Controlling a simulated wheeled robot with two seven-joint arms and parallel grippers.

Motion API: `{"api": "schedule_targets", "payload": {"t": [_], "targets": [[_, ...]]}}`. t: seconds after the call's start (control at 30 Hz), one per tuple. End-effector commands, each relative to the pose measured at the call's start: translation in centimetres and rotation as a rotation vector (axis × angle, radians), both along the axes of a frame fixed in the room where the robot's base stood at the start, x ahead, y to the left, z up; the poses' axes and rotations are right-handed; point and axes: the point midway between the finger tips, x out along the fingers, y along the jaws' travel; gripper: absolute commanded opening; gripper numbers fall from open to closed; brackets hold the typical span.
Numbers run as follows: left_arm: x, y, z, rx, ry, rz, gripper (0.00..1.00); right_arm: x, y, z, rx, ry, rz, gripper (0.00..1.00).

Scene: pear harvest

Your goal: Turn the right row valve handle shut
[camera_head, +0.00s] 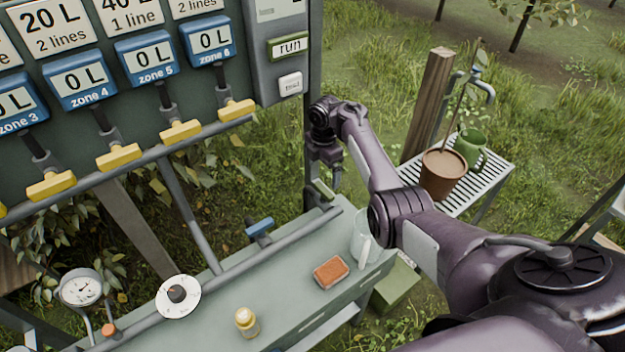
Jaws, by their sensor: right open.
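Several yellow valve handles sit on the pipe under the zone boxes; the rightmost, below zone 6 (212,40), is a yellow handle (237,110) lying nearly along the pipe. A blue handle (259,227) stands on the lower pipe (290,240) along the bench. I cannot tell from the labels which one is the right row valve handle. My right gripper (327,180) points down beside the panel's right post, to the right of both handles and apart from them. It is open with nothing seen in it; its fingertips are small and dark. My left gripper is out of view.
The green bench (225,325) holds a white dial (178,296), a yellow bottle (246,322), an orange-brown block (331,271) and a clear jug (372,240) close to my right arm. A gauge (81,287) stands at left. A slatted stand (485,180) holds a pot (442,173) and green watering can (471,148).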

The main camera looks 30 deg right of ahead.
Motion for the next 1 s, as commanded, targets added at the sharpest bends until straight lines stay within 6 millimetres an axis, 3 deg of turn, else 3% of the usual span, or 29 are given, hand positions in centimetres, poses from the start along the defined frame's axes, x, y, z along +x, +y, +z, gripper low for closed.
{"api": "schedule_targets", "payload": {"t": [0.4, 0.8, 1.0], "targets": [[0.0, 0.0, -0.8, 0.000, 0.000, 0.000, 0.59, -0.1, 0.0, -6.3, -0.001, 0.002, -0.004, 0.95], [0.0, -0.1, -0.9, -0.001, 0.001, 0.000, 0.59, -0.1, -0.1, -7.1, -0.003, 0.001, -0.004, 0.95], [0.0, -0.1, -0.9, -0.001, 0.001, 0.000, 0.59, -0.1, -0.1, -7.1, -0.003, 0.000, -0.004, 0.68]]}}
